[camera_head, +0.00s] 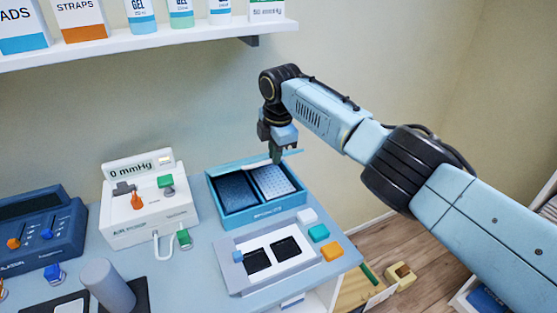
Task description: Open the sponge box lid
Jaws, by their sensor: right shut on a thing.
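The sponge box (265,217) is a blue box on the table below the wall shelf. Its inside shows: a dark blue piece (236,192) on the left and a white dotted piece (274,181) on the right. The lid (240,164) shows as a thin light-blue strip, nearly edge-on, along the back of the box. My right gripper (276,159) points down at the right part of this strip and is shut on the lid. Its fingertips partly hide the lid there. My left gripper is not in view.
A white device (150,228) reading 0 mmHg stands left of the box. A white tray (233,275) with two black pads lies in front, with white, teal and orange blocks at its right. A shelf (150,46) with bottles and boxes hangs above.

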